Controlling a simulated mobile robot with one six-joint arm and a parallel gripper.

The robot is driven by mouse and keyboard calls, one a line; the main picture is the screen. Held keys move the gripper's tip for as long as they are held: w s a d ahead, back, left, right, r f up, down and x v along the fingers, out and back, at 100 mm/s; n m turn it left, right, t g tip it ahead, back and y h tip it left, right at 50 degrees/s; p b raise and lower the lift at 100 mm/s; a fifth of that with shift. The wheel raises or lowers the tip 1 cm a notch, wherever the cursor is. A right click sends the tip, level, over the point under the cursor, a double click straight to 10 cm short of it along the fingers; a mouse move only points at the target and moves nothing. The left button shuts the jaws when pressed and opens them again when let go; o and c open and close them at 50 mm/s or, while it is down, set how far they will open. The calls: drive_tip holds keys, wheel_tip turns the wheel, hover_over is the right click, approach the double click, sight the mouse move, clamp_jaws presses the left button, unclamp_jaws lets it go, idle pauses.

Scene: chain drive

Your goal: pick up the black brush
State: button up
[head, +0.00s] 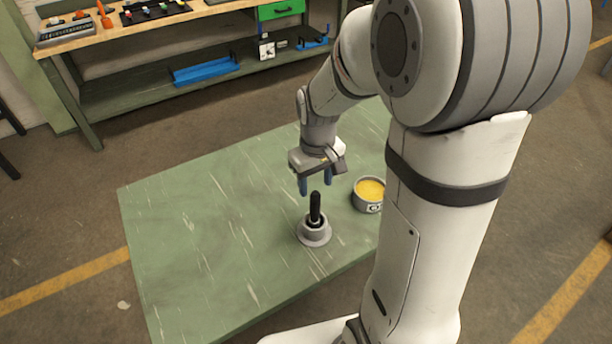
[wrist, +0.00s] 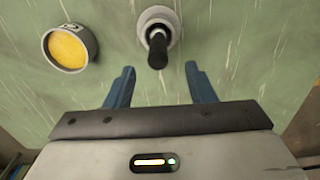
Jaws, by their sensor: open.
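The black brush (head: 315,207) stands upright in a grey round holder (head: 314,235) on the green table. In the wrist view the black brush (wrist: 157,48) points up toward the camera, with the pale rim of the holder (wrist: 171,17) around it. My gripper (head: 317,186) is open and empty, with its blue fingers pointing down close above and behind the brush. In the wrist view my gripper (wrist: 162,72) has its two fingertips apart, with the brush top just beyond the gap between them. The lower end of the brush is hidden in the holder.
A grey tin with yellow contents (head: 369,193) stands right of the holder; the wrist view shows this tin (wrist: 69,48) at upper left. The green table (head: 190,230) is bare on its left side. A workbench (head: 150,40) with tools stands behind.

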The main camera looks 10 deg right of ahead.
sight(315, 201)
drive_tip(key=shift+w+f, duration=0.3)
drive_tip(key=shift+f, duration=0.2)
drive_tip(key=shift+d+f+p, duration=0.1)
drive_tip(key=shift+f+p, duration=0.65)
drive_tip(key=shift+f, duration=2.85)
drive_tip(key=shift+c, duration=0.2)
drive_tip(key=c, duration=1)
